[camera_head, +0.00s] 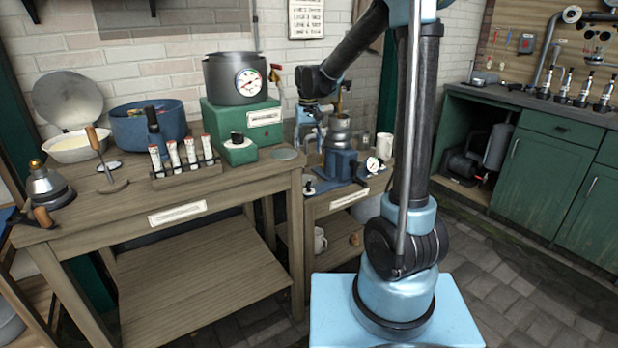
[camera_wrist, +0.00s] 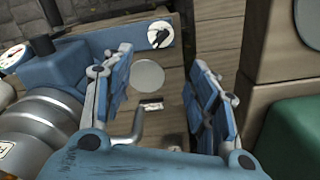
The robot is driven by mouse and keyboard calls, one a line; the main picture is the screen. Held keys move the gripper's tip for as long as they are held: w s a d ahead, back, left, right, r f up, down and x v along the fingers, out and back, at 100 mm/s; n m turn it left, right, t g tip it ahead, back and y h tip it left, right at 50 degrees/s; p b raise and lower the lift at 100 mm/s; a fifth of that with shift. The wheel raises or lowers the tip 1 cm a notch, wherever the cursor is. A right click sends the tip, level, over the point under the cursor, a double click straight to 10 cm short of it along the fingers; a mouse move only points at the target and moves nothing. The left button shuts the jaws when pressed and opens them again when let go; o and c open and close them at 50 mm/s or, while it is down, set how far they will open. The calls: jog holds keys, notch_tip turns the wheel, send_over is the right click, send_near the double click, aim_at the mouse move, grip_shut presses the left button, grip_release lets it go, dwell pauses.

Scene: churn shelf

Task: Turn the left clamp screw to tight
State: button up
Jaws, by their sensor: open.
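A small black knob on a white round plate (camera_head: 308,187) sits at the front left of the blue machine base (camera_head: 342,165). It looks like the left clamp screw. In the wrist view the knob (camera_wrist: 160,36) lies just beyond my fingertips, its black handle slanting across the white plate. My gripper (camera_wrist: 160,60) is open and empty, its two blue fingers apart, with bare wood and a pale disc between them. In the head view my gripper (camera_head: 306,118) hangs above the left side of the machine, apart from the knob. A metal vessel (camera_head: 340,130) stands on the base.
A bent metal pipe (camera_wrist: 130,128) and the vessel (camera_wrist: 45,120) are close to my left finger. A gauge (camera_head: 372,164) and white mug (camera_head: 384,146) are at the machine's right. The taller bench (camera_head: 230,185) with a green box (camera_head: 245,116) stands left.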

aim_at(309, 182)
notch_tip(309, 182, down, 14)
jog(key=n, duration=1.2)
jog(key=shift+s+r, duration=0.15)
dwell(0.5)
jog(key=c, duration=1.1)
